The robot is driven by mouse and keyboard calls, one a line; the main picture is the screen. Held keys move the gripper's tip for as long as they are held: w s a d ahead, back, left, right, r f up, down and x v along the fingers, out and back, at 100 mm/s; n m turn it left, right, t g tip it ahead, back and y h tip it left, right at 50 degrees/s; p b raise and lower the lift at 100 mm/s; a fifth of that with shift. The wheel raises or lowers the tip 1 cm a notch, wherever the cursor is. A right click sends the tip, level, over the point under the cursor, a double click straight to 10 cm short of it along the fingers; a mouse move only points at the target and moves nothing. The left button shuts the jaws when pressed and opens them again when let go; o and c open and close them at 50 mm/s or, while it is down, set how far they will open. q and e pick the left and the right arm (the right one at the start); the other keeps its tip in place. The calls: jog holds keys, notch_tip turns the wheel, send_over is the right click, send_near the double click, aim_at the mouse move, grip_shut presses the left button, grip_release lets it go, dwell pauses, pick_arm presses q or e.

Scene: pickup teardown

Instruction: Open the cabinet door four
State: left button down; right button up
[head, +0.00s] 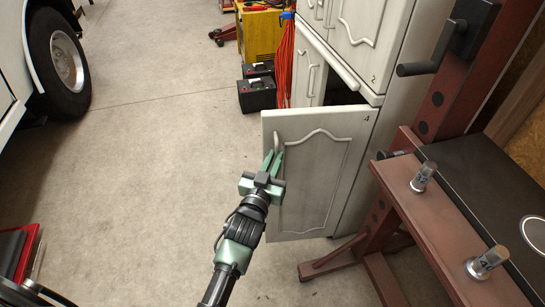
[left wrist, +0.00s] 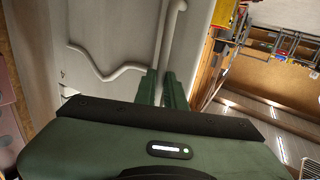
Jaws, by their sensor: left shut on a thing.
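Cabinet door four (head: 330,190) is a pale panel with a raised arched moulding and a "4" at its top right corner. It stands swung out from the cabinet, with a dark gap (head: 342,92) behind its top edge. Its handle (head: 277,141) is a pale vertical bar near the door's left edge. My left gripper (head: 272,160) is shut on this handle. The left wrist view shows the handle (left wrist: 164,35) running down to the green fingers (left wrist: 161,88) in front of the door face (left wrist: 95,35). My right gripper is not in view.
Door two (head: 362,28) and another handled front (head: 312,75) belong to the same cabinet. Black batteries (head: 257,95) and a yellow machine (head: 262,35) stand behind the door. A red-brown frame (head: 455,225) is at the right. The floor (head: 150,170) to the left is clear.

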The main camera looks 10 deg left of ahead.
pick_arm(q)
jog(key=shift+s+d+r, duration=0.2)
jog(key=shift+d, duration=0.55)
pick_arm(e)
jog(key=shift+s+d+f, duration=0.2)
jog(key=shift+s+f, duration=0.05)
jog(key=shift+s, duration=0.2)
pick_arm(q)
jog(key=c, duration=1.7)
grip_release()
jog(key=shift+o, duration=1)
jog(key=shift+w+d+f, duration=0.1)
jog(key=shift+w+d, duration=0.1)
jog(key=shift+d, duration=0.15)
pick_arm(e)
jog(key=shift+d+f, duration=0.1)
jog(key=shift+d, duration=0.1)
pick_arm(q)
jog(key=shift+s+a+f, duration=0.1)
jog(key=shift+a, duration=0.2)
